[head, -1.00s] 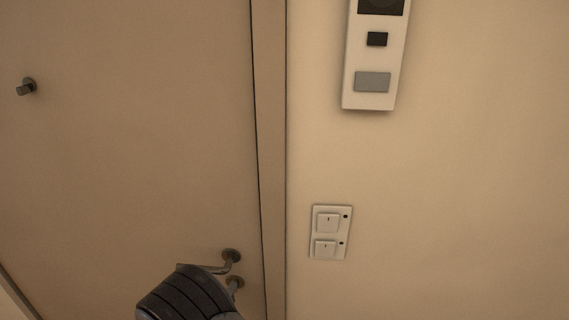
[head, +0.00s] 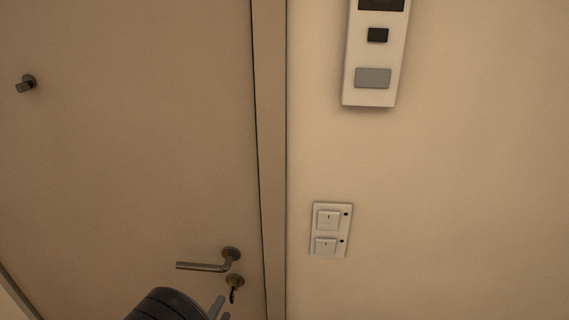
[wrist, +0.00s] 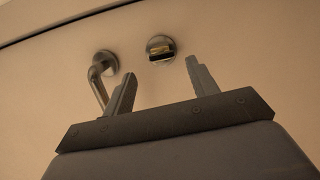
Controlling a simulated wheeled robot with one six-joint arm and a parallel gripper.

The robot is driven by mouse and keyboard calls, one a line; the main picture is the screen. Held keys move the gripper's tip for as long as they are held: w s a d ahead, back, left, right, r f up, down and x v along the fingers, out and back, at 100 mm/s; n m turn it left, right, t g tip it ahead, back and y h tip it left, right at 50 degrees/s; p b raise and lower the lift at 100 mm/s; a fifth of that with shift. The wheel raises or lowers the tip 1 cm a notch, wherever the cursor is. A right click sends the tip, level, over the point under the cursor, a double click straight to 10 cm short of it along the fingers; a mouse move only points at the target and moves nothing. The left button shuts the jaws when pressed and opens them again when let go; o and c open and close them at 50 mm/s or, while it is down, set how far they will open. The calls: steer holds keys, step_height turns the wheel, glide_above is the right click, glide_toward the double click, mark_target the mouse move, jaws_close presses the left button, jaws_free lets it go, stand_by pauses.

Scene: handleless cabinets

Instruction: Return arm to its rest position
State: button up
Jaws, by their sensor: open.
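My gripper (wrist: 160,88) shows in the wrist view with its two fingers spread apart and nothing between them. In the head view only the dark rounded end of my arm and part of the gripper's fingers (head: 220,309) show at the bottom edge. The fingers are just below the door's lock and handle in that picture. Contact with the door cannot be told.
A closed-looking door (head: 130,140) fills the left, with a lever handle (head: 205,266), a lock with a key (head: 234,284) and a small knob (head: 26,84). On the wall are light switches (head: 328,231) and a panel (head: 374,55).

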steer(key=b+v, duration=0.1)
steer(key=v, duration=0.5)
steer(key=w+d+m+g+y+b, duration=0.1)
steer(key=w+d+m+y+b, duration=0.1)
steer(key=w+m+b, duration=0.5)
steer(key=shift+w+d+r+m+g, duration=0.25)
steer(key=shift+w+d+m, duration=0.45)
steer(key=shift+w+m, duration=1.45)
steer(key=shift+s+m, duration=0.35)
steer(key=shift+m, duration=0.1)
steer(key=shift+d, duration=0.1)
